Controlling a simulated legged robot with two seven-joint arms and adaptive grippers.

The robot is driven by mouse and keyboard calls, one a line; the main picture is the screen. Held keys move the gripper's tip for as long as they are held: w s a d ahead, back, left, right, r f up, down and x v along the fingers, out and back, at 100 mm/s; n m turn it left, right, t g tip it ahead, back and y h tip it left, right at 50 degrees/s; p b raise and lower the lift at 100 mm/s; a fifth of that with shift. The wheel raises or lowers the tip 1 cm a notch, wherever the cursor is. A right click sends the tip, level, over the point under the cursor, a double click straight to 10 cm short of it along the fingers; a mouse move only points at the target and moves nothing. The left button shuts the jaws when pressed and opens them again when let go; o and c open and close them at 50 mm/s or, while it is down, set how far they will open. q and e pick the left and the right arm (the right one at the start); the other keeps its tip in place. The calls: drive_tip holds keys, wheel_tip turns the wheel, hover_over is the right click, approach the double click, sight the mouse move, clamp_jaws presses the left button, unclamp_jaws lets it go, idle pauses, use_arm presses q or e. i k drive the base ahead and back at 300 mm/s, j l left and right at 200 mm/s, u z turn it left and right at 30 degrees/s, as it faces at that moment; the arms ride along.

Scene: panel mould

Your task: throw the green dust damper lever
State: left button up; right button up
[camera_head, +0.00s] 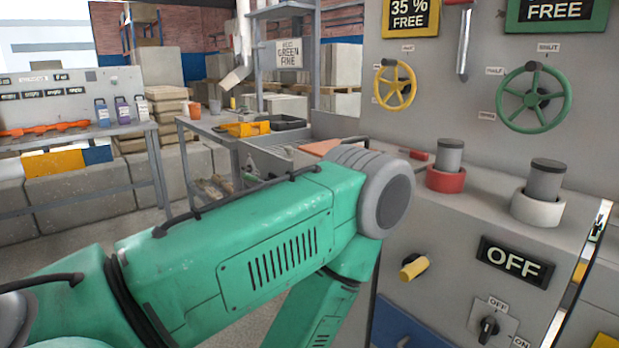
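I cannot make out the green dust damper lever for certain. A small green-tipped part (250,176) shows on the grey unit beyond my arm, too small to tell what it is. A green handwheel (534,97) is on the grey panel at the upper right. A short yellow-ended handle (414,267) sticks out of the panel's lower front. My green left arm crosses the view from the lower left, its elbow in front of the panel, and its forearm runs down out of the picture. Neither gripper is in view.
A yellow handwheel (395,85) and a metal bar (464,42) are on the panel. Two grey cylinders in a red collar (445,180) and a white collar (538,208) stand on its ledge. Below are an OFF sign (515,262) and a black rotary switch (489,329). Workbenches stand behind left.

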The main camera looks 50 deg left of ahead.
sight(251, 178)
drive_tip(key=u, duration=1.85)
drive_tip(key=z, duration=0.2)
drive_tip(key=i+j+z, duration=0.3)
drive_tip(key=z, duration=0.15)
drive_tip(key=i+j+z, duration=0.45)
drive_tip(key=k+l, duration=0.05)
drive_tip(key=k, duration=0.05)
